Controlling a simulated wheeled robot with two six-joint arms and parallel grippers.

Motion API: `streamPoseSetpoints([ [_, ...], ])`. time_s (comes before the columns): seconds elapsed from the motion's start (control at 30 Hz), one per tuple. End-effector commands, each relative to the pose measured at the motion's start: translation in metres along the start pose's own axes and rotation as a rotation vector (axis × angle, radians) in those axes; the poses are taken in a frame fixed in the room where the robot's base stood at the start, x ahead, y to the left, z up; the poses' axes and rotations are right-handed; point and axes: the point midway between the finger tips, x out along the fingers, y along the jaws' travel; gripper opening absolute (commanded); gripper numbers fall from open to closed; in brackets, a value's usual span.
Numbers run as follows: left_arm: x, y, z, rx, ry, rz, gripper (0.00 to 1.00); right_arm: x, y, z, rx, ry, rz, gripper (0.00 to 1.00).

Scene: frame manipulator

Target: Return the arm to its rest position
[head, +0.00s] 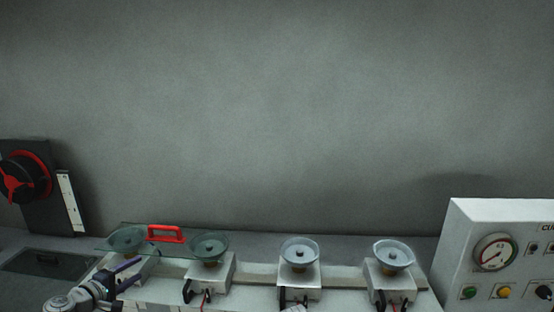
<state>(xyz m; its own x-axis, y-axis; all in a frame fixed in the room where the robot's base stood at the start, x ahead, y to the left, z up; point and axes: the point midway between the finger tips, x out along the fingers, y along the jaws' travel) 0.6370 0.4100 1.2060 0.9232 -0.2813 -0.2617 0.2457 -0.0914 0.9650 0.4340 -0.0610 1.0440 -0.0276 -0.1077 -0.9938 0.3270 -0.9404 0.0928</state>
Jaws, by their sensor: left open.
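My left gripper (128,274) is at the lower left of the head view, with its arm coming in from the bottom left edge. Its two dark purple fingers are apart and point right, with nothing between them. It is in front of the left end of a pale frame carrying several clear suction cups, such as this cup (300,250). A transparent glass panel (180,243) with a red handle (165,234) lies over the two left cups, behind the gripper. I cannot tell the exact gap between gripper and frame. My right gripper is not in view.
A white control box (500,228) with a gauge (495,252) and coloured buttons stands at the right. A plain grey wall fills the back.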

Motion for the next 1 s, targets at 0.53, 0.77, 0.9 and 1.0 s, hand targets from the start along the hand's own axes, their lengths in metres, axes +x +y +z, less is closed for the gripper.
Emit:
streamPoseSetpoints([
  [0.53, 0.058, -0.070, 0.176, 0.337, -0.384, -0.315, 0.57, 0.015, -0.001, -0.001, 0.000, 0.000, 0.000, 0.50],
  [0.77, 0.047, -0.141, 0.302, 0.687, -0.698, -0.600, 0.57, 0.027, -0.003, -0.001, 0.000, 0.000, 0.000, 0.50],
  [0.9, 0.022, -0.178, 0.352, 0.914, -0.853, -0.770, 0.57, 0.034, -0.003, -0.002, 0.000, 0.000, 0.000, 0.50],
  [1.0, 0.003, -0.197, 0.375, 1.066, -0.934, -0.880, 0.57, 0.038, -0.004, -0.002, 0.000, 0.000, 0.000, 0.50],
])
